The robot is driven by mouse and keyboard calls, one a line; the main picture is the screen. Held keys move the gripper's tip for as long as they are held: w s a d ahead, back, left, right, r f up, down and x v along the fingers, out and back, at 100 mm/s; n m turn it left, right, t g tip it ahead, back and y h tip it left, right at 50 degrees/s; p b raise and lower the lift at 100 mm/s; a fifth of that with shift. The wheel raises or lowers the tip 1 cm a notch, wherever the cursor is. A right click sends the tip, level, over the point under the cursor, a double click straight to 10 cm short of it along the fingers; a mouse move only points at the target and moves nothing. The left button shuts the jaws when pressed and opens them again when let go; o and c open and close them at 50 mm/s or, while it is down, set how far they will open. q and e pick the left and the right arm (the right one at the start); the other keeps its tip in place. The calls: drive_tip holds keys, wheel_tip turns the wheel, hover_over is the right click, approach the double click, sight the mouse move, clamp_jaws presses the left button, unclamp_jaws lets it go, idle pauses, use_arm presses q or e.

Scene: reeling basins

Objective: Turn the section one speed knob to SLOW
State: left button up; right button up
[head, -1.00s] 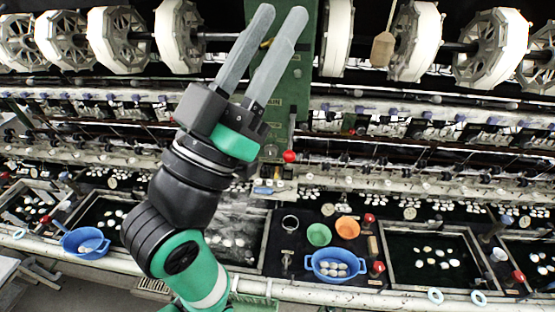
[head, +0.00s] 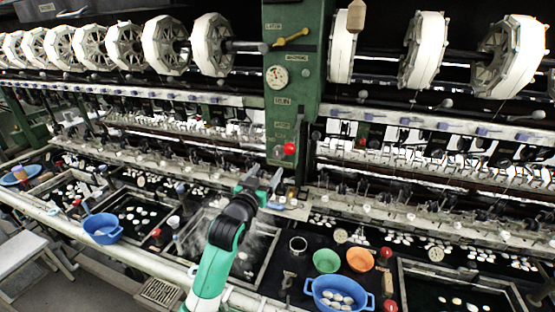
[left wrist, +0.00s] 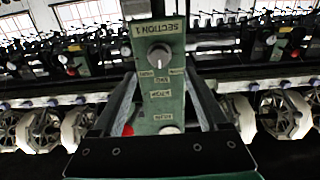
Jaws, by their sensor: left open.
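The section one speed knob (left wrist: 159,55) is a round grey knob with a pale pointer mark on a green panel (left wrist: 163,92) under a "SECTION 1" label in the left wrist view. The smaller labels below it are too blurred to read surely. My left gripper (left wrist: 165,105) is open, its two grey fingers on either side of the panel's lower part in that view, with nothing between them touching the knob. In the head view the left gripper (head: 264,184) is foreshortened low before the green post (head: 284,110). I cannot make out the knob there. My right gripper is not in view.
A red ball handle (head: 290,148) stands out from the post just above the gripper. A round dial (head: 277,77) and a yellow lever (head: 291,37) are higher up. White reels line the top. Blue (head: 338,295), green (head: 326,260) and orange (head: 360,259) bowls sit at front right.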

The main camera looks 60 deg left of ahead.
sight(277, 156)
use_arm(q)
drive_tip(key=x, duration=0.9)
drive_tip(key=c, duration=1.2)
